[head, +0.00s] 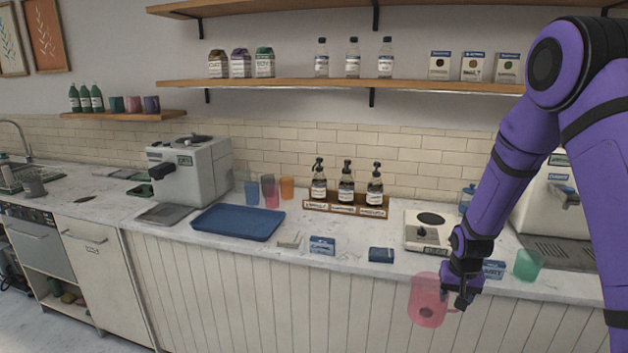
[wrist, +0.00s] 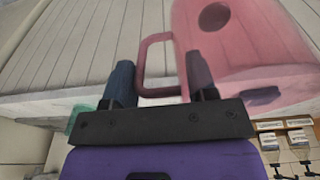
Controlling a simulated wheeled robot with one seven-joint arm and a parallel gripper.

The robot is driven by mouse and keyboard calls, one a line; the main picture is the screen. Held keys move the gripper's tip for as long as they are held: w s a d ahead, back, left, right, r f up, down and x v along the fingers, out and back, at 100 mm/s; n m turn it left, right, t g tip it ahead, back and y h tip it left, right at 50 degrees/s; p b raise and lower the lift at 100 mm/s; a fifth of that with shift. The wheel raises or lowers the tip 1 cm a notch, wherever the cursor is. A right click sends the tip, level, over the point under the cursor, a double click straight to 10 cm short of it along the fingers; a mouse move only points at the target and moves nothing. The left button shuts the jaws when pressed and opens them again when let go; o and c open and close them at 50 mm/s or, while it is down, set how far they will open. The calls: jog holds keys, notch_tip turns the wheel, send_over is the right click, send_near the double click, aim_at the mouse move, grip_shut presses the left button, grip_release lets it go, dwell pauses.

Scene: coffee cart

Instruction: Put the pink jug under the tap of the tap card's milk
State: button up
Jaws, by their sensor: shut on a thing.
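The pink jug (head: 426,302) hangs in the air in front of the counter's front edge, in the head view. My gripper (head: 460,298) is shut on it at its right side. In the wrist view the jug (wrist: 250,45) fills the upper right, and its handle runs between the fingers of my gripper (wrist: 161,84). A blue-and-white card (head: 493,269) stands on the counter behind my gripper, partly hidden; its print is too small to read. A pale machine (head: 545,205) with a dark drip tray (head: 572,254) stands at the right, partly hidden by my arm.
A green cup (head: 528,264) stands in front of the drip tray. A scale (head: 420,236) is left of my wrist. Blue cards (head: 322,246) and a dark blue box (head: 382,255) lie along the counter's front. A blue tray (head: 238,223) and a syrup rack (head: 345,208) are further left.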

aim_at(429, 310)
jog(key=a+f+n, duration=0.1)
jog(key=a+f, duration=0.1)
jog(key=a+f+n, duration=0.2)
jog(key=a+f, duration=0.1)
jog(key=shift+w+a+f+y, duration=0.2)
jog(key=shift+a+y, duration=0.1)
jog(key=shift+a, duration=0.15)
